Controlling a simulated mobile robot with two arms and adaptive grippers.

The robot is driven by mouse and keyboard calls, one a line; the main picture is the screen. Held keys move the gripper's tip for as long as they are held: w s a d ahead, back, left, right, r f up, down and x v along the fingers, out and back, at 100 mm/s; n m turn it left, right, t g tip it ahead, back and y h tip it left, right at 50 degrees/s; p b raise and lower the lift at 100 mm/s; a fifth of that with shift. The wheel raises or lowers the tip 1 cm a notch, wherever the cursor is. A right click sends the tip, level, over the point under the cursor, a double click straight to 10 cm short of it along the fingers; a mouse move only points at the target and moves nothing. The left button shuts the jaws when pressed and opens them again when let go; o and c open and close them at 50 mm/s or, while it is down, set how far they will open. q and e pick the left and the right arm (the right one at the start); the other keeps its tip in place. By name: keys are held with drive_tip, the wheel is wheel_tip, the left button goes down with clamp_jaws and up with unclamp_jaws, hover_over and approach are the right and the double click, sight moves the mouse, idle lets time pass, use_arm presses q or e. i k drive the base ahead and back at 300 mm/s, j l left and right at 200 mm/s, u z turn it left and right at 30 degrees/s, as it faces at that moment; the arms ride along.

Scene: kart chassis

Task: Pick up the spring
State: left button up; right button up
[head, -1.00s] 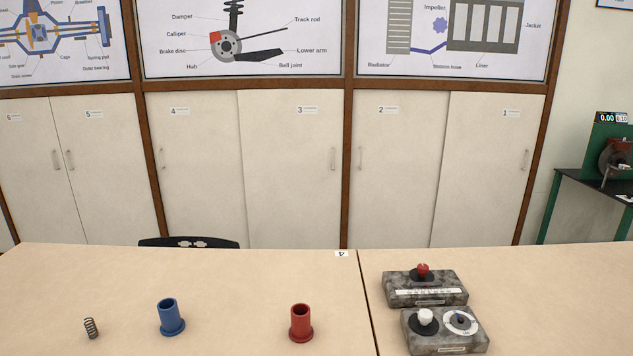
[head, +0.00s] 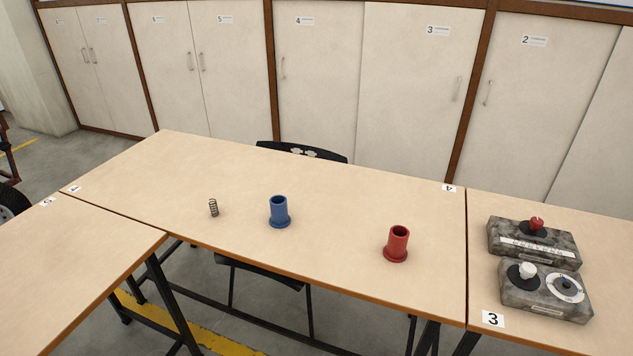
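The spring (head: 213,208) is a small dark metal coil. It stands upright on the light wooden table (head: 330,262), left of a blue flanged bushing (head: 279,212). A red flanged bushing (head: 397,244) stands further right on the same table. Nothing touches the spring, and it is in full view. Neither of my grippers shows in the head view.
Two grey control boxes, one with a red knob (head: 536,226) and one with a white knob (head: 527,270), sit on the right table. A black chair (head: 302,152) stands behind the middle table. Another table (head: 75,260) adjoins at the left. The tabletop around the spring is clear.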

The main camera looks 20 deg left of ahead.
sight(212, 204)
drive_tip(key=u, duration=1.35)
